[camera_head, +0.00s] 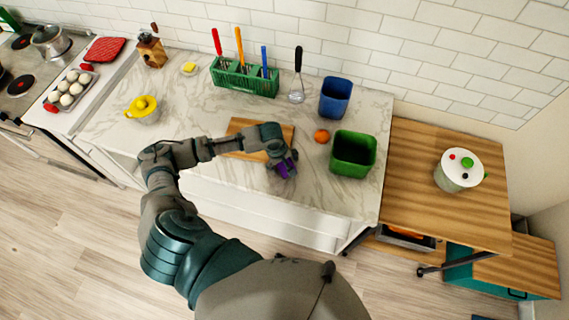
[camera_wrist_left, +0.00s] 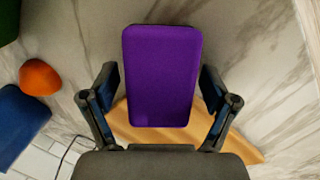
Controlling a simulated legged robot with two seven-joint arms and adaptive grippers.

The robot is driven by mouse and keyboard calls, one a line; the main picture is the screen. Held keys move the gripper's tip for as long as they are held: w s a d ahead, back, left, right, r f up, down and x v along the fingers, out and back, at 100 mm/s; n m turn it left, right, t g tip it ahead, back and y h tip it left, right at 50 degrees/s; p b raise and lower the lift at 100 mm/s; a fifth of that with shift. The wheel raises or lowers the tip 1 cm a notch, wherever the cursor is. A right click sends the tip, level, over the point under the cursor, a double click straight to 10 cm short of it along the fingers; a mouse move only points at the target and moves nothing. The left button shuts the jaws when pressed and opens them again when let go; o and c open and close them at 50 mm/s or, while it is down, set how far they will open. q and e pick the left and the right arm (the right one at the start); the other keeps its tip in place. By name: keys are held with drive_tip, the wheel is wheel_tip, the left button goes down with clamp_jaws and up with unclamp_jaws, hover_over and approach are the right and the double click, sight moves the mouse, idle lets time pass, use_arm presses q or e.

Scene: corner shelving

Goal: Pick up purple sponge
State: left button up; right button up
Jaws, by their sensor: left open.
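The purple sponge (camera_head: 284,167) lies on the marble counter near its front edge, partly covered by my left gripper (camera_head: 287,163) in the head view. In the left wrist view the sponge (camera_wrist_left: 161,76) is a rounded purple block that stands between the two fingers of my left gripper (camera_wrist_left: 160,92). The fingers are spread, with a visible gap on each side of the sponge. My right gripper is not in view.
A wooden board (camera_head: 240,140) lies by my gripper. An orange (camera_head: 322,136), a green bin (camera_head: 353,153) and a blue bin (camera_head: 335,98) stand to the right. A green utensil rack (camera_head: 245,78) is behind. Counter to the left is mostly clear.

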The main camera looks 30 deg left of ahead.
use_arm(q)
drive_tip(key=c, duration=1)
drive_tip(key=shift+r, duration=0.1)
drive_tip(key=shift+c, duration=0.2)
